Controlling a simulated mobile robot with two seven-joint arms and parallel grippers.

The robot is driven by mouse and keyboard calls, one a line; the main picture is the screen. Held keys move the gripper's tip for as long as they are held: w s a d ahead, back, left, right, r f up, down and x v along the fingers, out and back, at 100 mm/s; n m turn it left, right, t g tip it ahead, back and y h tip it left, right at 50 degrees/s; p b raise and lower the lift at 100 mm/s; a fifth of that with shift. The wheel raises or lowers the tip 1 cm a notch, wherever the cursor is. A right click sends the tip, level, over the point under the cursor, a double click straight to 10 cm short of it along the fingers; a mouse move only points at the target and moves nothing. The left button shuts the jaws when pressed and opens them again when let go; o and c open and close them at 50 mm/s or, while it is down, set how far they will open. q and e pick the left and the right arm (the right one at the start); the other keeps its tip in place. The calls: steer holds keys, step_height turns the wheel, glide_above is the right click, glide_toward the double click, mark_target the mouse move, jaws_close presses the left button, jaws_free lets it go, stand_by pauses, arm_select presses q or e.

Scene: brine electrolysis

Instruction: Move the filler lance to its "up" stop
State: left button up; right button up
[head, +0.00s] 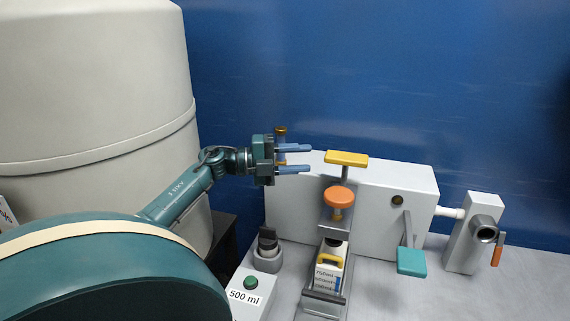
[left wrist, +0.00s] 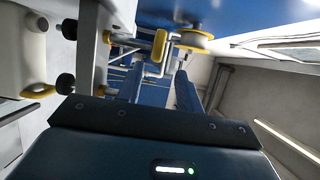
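A yellow bar handle (head: 346,158) tops a short grey stem above the filler. An orange round knob (head: 338,196) sits lower, in front of the white box, above a white bottle (head: 329,276) with a yellow handle. I cannot tell for certain which of these parts is the filler lance. My left gripper (head: 310,158) is open and empty, its two blue fingers apart. Its tips are left of the yellow bar handle and appear not to touch it. The left wrist view shows the spread fingers (left wrist: 160,76) below a yellow bar and a yellow disc (left wrist: 195,40).
The white box (head: 400,200) stands behind the filler. A teal paddle (head: 411,261) and a pipe outlet (head: 484,233) with an orange lever are at right. A green button (head: 251,283) labelled 500 ml is at front left. A post with a yellow cap (head: 281,130) rises behind my gripper.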

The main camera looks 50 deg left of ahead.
arm_select(q)
steer(key=shift+v, duration=1.7)
